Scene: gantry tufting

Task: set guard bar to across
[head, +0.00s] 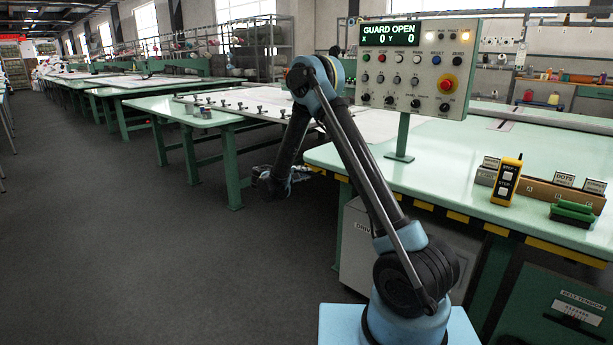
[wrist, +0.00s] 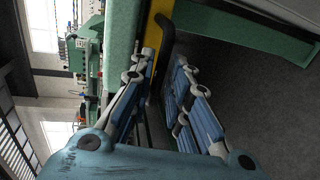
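The display on the control panel (head: 415,68) reads GUARD OPEN, with X 0 and Y 0. In the wrist view a dark bent bar (wrist: 166,38) runs beside a yellow strip (wrist: 152,28) on the edge of a green table. It may be the guard bar, but I cannot tell for sure. My gripper (head: 272,184) hangs low, left of the near table's corner in the head view. In the wrist view its two blue-padded fingers (wrist: 168,82) are apart. The dark bar shows in the gap beyond them; contact cannot be told.
The near green table (head: 460,165) has a yellow-and-black striped edge. On it lie a yellow pendant (head: 507,181), a wooden card holder (head: 550,192) and a green-handled item (head: 573,212). Another table (head: 205,118) stands behind. The dark floor (head: 150,260) at left is clear.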

